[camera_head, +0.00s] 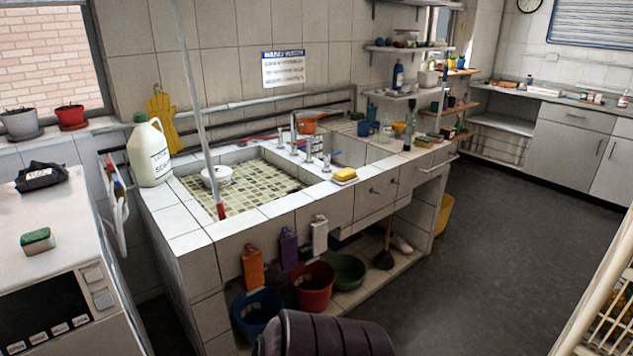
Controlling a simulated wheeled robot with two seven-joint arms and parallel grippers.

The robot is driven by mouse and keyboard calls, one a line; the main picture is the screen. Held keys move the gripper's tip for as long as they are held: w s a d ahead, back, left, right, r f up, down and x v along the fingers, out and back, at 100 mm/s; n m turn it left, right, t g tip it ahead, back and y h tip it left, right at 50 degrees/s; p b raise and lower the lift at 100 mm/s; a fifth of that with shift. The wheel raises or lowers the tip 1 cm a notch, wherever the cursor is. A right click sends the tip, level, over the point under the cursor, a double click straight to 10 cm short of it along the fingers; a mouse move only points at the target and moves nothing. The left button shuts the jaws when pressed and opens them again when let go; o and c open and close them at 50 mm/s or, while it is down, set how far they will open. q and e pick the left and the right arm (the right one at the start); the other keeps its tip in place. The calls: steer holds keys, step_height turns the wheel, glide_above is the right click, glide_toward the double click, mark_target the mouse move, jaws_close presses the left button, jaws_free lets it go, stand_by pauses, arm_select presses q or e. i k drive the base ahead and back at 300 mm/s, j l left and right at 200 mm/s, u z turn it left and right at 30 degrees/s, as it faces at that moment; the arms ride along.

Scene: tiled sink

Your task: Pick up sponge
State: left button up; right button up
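Two sponges show in the head view. A yellow sponge (345,174) lies on the tiled front edge of the sink counter, right of the tiled basin. A green-topped sponge (37,238) lies on top of the white appliance (75,218) at the left. Neither of my grippers is in view, and nothing of mine touches either sponge.
A white jug (148,152) stands at the counter's left corner. A pale pole (196,95) with a red end rises in front of the tiled basin (265,180), which holds a white pot (216,173). Buckets, including a red one (314,287), stand below. Dark floor (490,250) is open at right.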

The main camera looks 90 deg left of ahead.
mark_target(37, 243)
steer(key=k+j, duration=0.1)
steer(key=k, duration=0.35)
steer(key=u, duration=1)
steer(key=k+j+u, duration=0.1)
steer(key=u, duration=0.35)
steer(key=j+u, duration=0.1)
steer(key=u, duration=0.9)
steer(key=j+u, duration=0.15)
steer(key=u, duration=0.85)
steer(key=j+u, duration=0.1)
steer(key=u, duration=0.35)
